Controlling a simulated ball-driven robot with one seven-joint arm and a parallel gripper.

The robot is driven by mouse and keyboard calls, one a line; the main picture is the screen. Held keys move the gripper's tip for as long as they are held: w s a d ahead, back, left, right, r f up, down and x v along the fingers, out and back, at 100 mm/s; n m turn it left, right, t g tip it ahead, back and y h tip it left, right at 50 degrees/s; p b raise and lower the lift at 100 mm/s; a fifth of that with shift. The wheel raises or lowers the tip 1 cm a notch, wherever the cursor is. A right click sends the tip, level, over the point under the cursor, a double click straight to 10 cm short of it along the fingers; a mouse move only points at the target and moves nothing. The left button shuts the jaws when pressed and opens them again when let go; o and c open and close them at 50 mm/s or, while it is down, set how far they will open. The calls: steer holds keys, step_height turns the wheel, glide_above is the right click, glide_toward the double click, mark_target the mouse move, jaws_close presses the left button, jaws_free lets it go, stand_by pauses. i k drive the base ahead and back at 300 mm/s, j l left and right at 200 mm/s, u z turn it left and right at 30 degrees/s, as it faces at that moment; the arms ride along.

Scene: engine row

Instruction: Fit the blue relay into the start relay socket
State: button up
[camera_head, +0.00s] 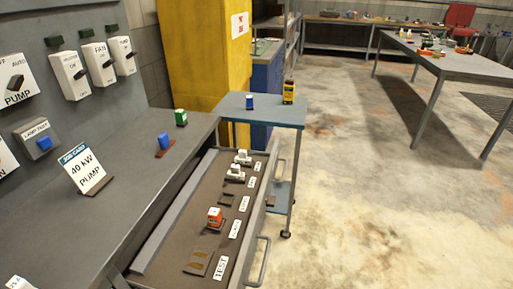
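A small blue block (163,140) sits on a reddish-brown base on the grey bench at left. A second blue block (250,101) stands on the blue cart top. I cannot tell which one is the blue relay. The open drawer (165,245) holds a row of sockets with white labels. The nearest socket (198,262), labelled TEST, looks empty. An orange relay (214,218) stands behind it, then an empty-looking socket (227,199). Two white relays (235,174) stand further back. Other labels are too small to read, so I cannot pick out the start socket. My gripper is not in view.
A green block (181,118) and a "40 kW PUMP" card (84,169) stand on the bench (105,215). A yellow-black device (289,93) stands on the cart (265,115). The floor (365,200) at right is clear up to a grey table (455,66).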

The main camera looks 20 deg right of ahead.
mark_target(182, 251)
steer(key=i+l+u, duration=0.1)
steer(key=u, duration=0.65)
steer(key=i+l+u, duration=0.1)
steer(key=l+u, duration=0.4)
steer(key=l, duration=0.45)
steer(key=k+l+u, duration=0.1)
steer(key=l+u, duration=0.35)
steer(key=l, duration=0.5)
